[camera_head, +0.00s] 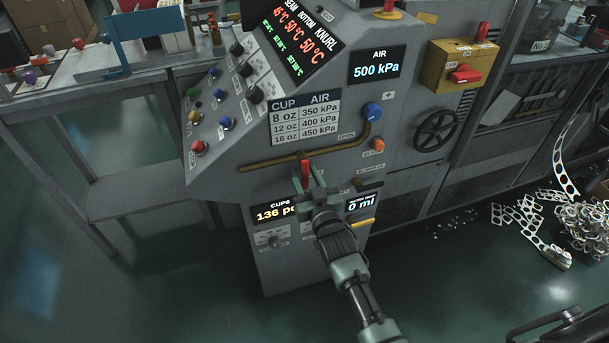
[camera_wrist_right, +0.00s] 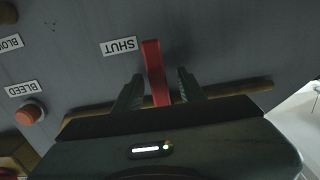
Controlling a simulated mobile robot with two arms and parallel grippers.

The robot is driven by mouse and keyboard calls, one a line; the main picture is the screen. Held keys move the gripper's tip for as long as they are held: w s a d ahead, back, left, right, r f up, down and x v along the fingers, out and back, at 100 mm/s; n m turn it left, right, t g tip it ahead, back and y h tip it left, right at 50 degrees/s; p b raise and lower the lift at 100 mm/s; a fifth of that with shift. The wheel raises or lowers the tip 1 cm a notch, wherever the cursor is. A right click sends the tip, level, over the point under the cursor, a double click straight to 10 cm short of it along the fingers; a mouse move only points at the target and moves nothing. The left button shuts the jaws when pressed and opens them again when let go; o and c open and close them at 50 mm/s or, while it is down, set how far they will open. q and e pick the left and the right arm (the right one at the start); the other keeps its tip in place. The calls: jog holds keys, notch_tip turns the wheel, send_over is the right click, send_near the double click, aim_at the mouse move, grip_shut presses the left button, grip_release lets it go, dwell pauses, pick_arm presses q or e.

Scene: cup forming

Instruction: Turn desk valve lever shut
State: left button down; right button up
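The red valve lever (camera_head: 305,170) sits on a brown pipe (camera_head: 264,164) on the front of the grey machine and stands crosswise to the pipe. In the right wrist view the lever (camera_wrist_right: 153,65) runs from the pipe (camera_wrist_right: 245,88) to beside a SHUT label (camera_wrist_right: 118,46). My right gripper (camera_head: 311,180) is at the lever. Its fingers (camera_wrist_right: 158,82) are open, one on either side of the lever, with small gaps showing. The gripper hides the lever's lower part in the head view. My left gripper is not in view.
A blue knob (camera_head: 372,111) and an orange BLEED button (camera_head: 377,145) sit right of the lever. A black handwheel (camera_head: 436,130) is further right. Knobs and buttons cover the sloped panel (camera_head: 225,100) at left. A grey bench (camera_head: 130,188) stands left; metal scrap (camera_head: 585,225) lies right.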

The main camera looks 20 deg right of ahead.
jog(key=s, duration=0.7)
jog(key=shift+s, duration=0.4)
jog(key=shift+d, duration=0.1)
jog(key=s+f+g, duration=0.3)
jog(key=s+f, duration=0.2)
jog(key=f, duration=0.6)
jog(key=s+a+f+n+g, duration=0.1)
jog(key=s+f+g, duration=0.2)
jog(key=s+f, duration=0.55)
jog(key=s+f+g, duration=0.3)
jog(key=f, duration=1.1)
jog(key=s+d+f+g, duration=0.2)
jog(key=s+f, duration=0.3)
jog(key=s, duration=0.5)
jog(key=s+d+f+g, duration=0.2)
jog(key=s+f, duration=0.3)
jog(key=s, duration=0.6)
jog(key=s+d+f+n+g, duration=0.1)
jog(key=s+f+g, duration=0.3)
jog(key=s, duration=0.6)
jog(key=shift+s+d+f+h, duration=0.25)
jog(key=shift+d+f+h, duration=0.05)
jog(key=shift+d+f, duration=0.55)
